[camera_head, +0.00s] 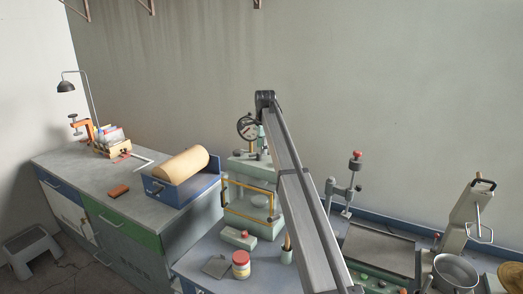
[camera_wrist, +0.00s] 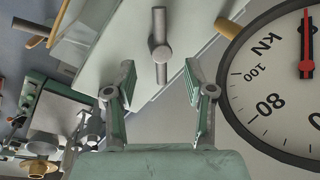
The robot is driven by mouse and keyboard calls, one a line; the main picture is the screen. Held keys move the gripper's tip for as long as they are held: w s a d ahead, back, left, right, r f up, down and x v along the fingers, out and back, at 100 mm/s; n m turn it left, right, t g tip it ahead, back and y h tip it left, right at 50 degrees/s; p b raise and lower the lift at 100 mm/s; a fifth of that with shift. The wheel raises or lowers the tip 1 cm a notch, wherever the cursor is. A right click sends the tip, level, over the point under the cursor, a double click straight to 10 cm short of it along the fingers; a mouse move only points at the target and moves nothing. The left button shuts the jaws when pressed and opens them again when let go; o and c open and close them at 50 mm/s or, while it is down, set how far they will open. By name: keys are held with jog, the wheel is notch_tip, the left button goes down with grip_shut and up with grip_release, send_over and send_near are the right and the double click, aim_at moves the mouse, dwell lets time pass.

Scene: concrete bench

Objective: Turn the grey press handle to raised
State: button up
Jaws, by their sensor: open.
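A grey bar-shaped handle (camera_wrist: 159,22) with a round hub stands out from a pale panel in the wrist view. It appears to be the press handle, and its bar runs roughly up and down in that picture. My gripper (camera_wrist: 160,83) is open, with its green-padded fingers spread to either side below the handle and nothing between the pads. I see a gap between the fingertips and the hub in the picture, but cannot judge depth. In the head view, the pale green press (camera_head: 262,226) stands mid-bench; my arm hides the handle and most of my gripper.
A round kN gauge (camera_wrist: 285,85) with a red needle is close on the right of my gripper; it tops the press in the head view (camera_head: 247,128). A yellow-framed guard (camera_head: 248,186) fronts the press. A red-lidded jar (camera_head: 240,264) and a grey block (camera_head: 238,239) stand before it.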

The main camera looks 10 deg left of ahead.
aim_at(259, 156)
jog(key=shift+w+a+f+p, duration=0.1)
jog(key=shift+w+f+p, duration=0.05)
jog(key=shift+f, duration=0.6)
jog(key=shift+w+f+p, duration=0.1)
jog(key=shift+f+p, duration=0.05)
jog(key=shift+f, duration=0.6)
grip_shut()
jog(key=shift+w+n+b, duration=0.15)
jog(key=shift+n+b, duration=0.45)
jog(key=shift+n, duration=0.7)
jog(key=shift+w+n+g+y+b, duration=0.1)
jog(key=shift+n+g+y+b, duration=0.3)
jog(key=shift+n, duration=1.1)
